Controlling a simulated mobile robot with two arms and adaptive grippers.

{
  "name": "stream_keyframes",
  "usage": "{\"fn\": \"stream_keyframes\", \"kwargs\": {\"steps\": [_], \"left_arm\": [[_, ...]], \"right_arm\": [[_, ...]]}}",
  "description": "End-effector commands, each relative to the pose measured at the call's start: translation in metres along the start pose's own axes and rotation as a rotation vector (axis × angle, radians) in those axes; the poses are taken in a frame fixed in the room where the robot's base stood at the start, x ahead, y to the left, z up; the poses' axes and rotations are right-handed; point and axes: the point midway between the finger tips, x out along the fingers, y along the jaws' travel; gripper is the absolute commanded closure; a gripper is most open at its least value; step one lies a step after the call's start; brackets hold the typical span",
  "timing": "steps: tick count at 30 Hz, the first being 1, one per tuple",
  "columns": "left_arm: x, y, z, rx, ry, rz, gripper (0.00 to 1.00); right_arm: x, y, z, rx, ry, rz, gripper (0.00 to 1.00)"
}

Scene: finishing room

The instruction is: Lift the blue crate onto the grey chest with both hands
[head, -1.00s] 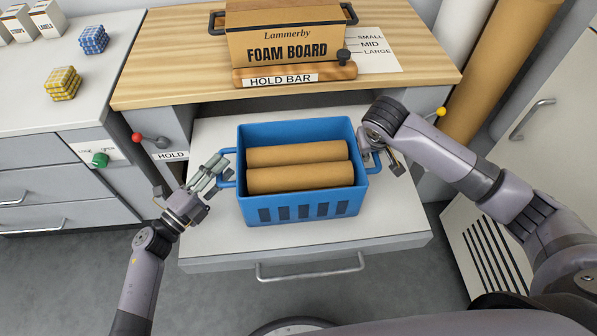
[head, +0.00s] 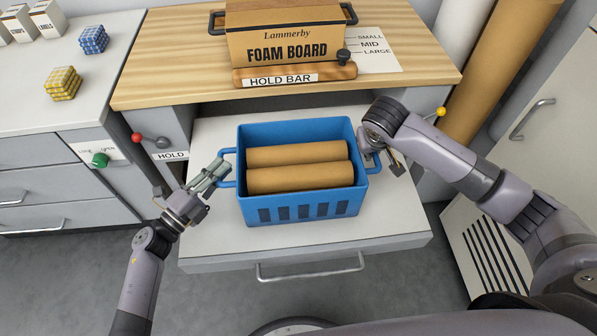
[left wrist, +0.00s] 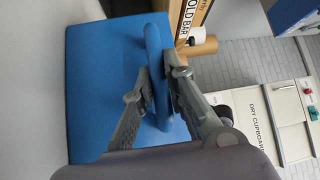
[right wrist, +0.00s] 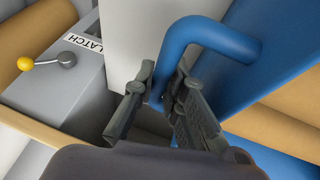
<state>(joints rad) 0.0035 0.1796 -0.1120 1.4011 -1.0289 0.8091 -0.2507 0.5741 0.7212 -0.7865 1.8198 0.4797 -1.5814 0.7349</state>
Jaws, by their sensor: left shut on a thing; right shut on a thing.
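The blue crate (head: 300,207) holds two brown rolls (head: 300,178) and sits upright on a pale pull-out shelf (head: 400,222). My left gripper (head: 220,170) is shut on the crate's left loop handle (head: 228,153); in the left wrist view the handle (left wrist: 153,45) runs between its fingers. My right gripper (head: 374,158) is shut on the right handle, mostly hidden by that arm in the head view; the right wrist view shows this handle (right wrist: 212,32) between the fingers. I cannot tell which furniture is the grey chest.
Behind the crate is a wooden bench top (head: 175,65) with a foam board box (head: 285,40) and a hold bar (head: 295,75). A red-knobbed lever (head: 150,140) is at left, a yellow knob (head: 440,112) at right. A slotted cabinet (head: 480,250) stands at right.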

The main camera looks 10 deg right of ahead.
Motion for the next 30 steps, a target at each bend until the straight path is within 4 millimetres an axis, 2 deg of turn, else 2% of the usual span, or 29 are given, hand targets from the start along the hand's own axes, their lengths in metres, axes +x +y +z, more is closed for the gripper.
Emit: {"fn": "stream_keyframes", "kwargs": {"steps": [5, 13, 25, 30], "left_arm": [[-0.001, 0.002, 0.000, -0.004, -0.001, 0.005, 1.00], [0.001, -0.006, -0.001, -0.004, 0.000, 0.001, 1.00], [0.005, -0.041, -0.006, -0.004, 0.000, -0.001, 1.00], [0.006, -0.050, -0.007, -0.004, 0.001, -0.001, 1.00]], "right_arm": [[0.000, 0.000, -0.001, 0.002, 0.001, 0.000, 1.00], [-0.008, 0.002, -0.005, 0.004, 0.006, 0.000, 1.00], [-0.039, 0.009, -0.019, 0.004, 0.009, 0.000, 1.00], [-0.047, 0.011, -0.022, 0.005, 0.008, 0.000, 1.00]]}}
